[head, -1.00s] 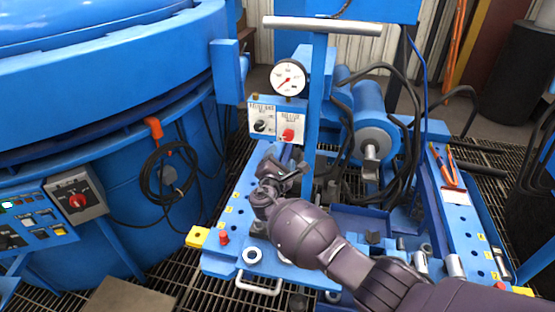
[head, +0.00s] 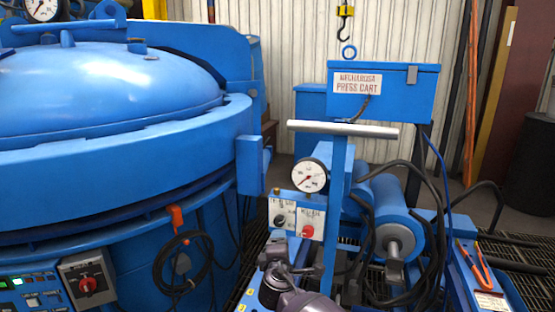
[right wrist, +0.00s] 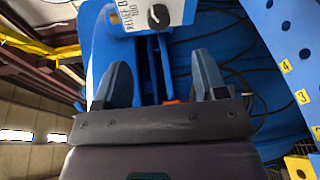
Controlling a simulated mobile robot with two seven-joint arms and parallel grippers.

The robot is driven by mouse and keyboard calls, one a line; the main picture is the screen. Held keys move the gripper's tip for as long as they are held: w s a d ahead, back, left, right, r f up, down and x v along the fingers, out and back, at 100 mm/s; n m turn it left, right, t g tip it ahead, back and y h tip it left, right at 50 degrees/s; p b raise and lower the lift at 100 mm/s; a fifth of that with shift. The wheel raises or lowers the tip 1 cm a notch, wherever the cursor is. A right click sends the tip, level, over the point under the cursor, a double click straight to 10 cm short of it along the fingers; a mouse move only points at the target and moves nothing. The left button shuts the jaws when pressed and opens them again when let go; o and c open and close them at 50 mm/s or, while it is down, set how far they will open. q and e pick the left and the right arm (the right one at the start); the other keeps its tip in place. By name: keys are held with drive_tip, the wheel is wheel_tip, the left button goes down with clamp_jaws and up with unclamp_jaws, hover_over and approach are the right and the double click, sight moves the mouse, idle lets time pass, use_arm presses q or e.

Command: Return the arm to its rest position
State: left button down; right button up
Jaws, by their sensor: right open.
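My right gripper (right wrist: 160,85) is open in the right wrist view, with nothing between its two fingers. It points at the blue press cart, just below the white control panel with a black knob (right wrist: 158,16). In the head view my right arm (head: 300,301) comes in at the bottom edge. Its wrist and gripper are close below the cart's control panel (head: 297,214), partly cut off by the frame. Contact with the cart cannot be told. My left gripper is not in view.
The blue press cart (head: 338,190) has a pressure gauge (head: 310,176), a crossbar handle (head: 343,130), a cylinder and black hoses. A large blue furnace (head: 110,135) stands at left. Orange-handled pliers (head: 474,262) lie at right. A hook (head: 346,22) hangs above.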

use_arm(q)
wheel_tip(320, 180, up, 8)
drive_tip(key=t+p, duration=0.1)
drive_tip(key=p, duration=0.7)
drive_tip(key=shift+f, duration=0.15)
use_arm(e)
drive_tip(key=s+d+f+m+g, duration=0.2)
drive_tip(key=s+d+m, duration=0.3)
drive_tip(key=s, duration=1.2)
drive_tip(key=s+d+f+m+g, duration=0.1)
drive_tip(key=s+d+f+m, duration=0.3)
drive_tip(key=s+d, duration=0.8)
drive_tip(key=s+d+f+m+g+y, duration=0.1)
drive_tip(key=s+d+m, duration=0.7)
drive_tip(key=s, duration=1.5)
wheel_tip(320, 180, down, 3)
drive_tip(key=shift+d+r+g, duration=0.2)
drive_tip(key=shift+d+g, duration=0.55)
drive_tip(key=shift+g, duration=0.05)
